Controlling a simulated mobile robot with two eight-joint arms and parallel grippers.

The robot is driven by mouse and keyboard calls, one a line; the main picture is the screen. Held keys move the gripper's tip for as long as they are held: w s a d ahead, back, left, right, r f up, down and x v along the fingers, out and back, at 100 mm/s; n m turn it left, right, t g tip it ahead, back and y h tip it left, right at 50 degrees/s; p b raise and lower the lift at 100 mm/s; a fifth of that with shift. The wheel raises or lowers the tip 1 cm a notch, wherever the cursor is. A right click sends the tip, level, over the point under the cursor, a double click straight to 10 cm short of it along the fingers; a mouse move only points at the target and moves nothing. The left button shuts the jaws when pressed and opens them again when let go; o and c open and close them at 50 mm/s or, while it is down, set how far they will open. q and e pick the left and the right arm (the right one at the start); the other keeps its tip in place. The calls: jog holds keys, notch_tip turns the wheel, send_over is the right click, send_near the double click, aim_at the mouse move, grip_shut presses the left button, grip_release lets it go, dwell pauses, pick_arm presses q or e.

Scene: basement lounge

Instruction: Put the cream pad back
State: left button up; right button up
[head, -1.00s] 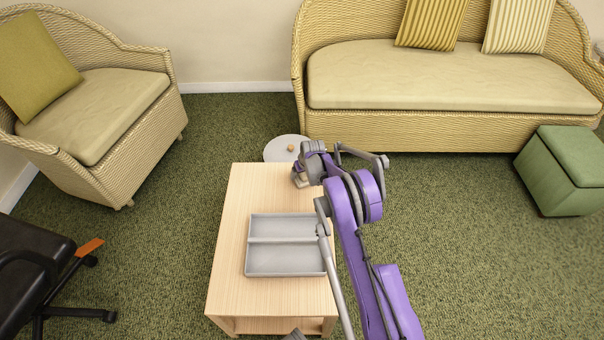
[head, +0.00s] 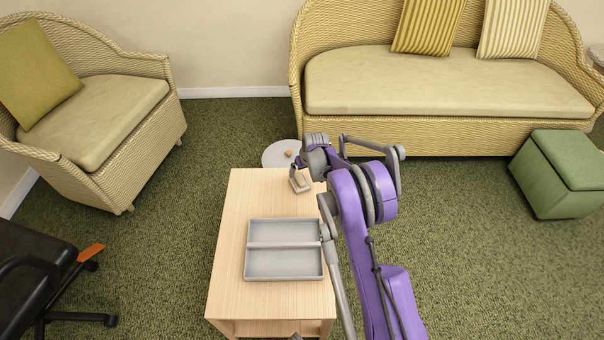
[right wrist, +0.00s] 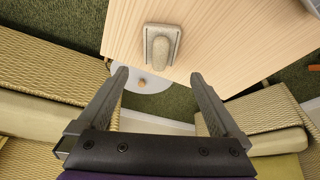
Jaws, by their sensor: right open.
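The cream pad (right wrist: 161,47), a beige-grey block with a rounded raised top, lies on the wooden table near its edge in the right wrist view. In the head view it shows (head: 300,183) at the table's far end, partly hidden by my right gripper (head: 305,170). In the right wrist view my right gripper (right wrist: 158,76) is open, and its fingers are apart with nothing between them. The pad lies beyond the fingertips, in line with the gap. My left gripper is not in view.
A grey two-compartment tray (head: 284,278) stands empty on the wooden table (head: 228,285). A low round white table (head: 273,157) with a small brown object stands behind it. A wicker armchair (head: 150,136), a sofa (head: 430,134) and a green ottoman (head: 545,185) surround open carpet.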

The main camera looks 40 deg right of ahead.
jog(key=s+a+r+n, duration=0.1)
jog(key=s+a+r, duration=0.5)
jog(key=a+r, duration=0.3)
jog(key=s+a+r+n, duration=0.1)
jog(key=s+a+r, duration=0.55)
jog(key=a, duration=0.45)
jog(key=s+a, duration=0.4)
jog(key=s, duration=0.3)
jog(key=s+a+n+y, duration=0.1)
jog(key=s+a, duration=0.3)
jog(key=s, duration=0.3)
jog(key=s+a, duration=0.4)
jog(key=s, duration=0.3)
jog(key=shift+f+n, duration=0.15)
jog(key=shift+n, duration=0.15)
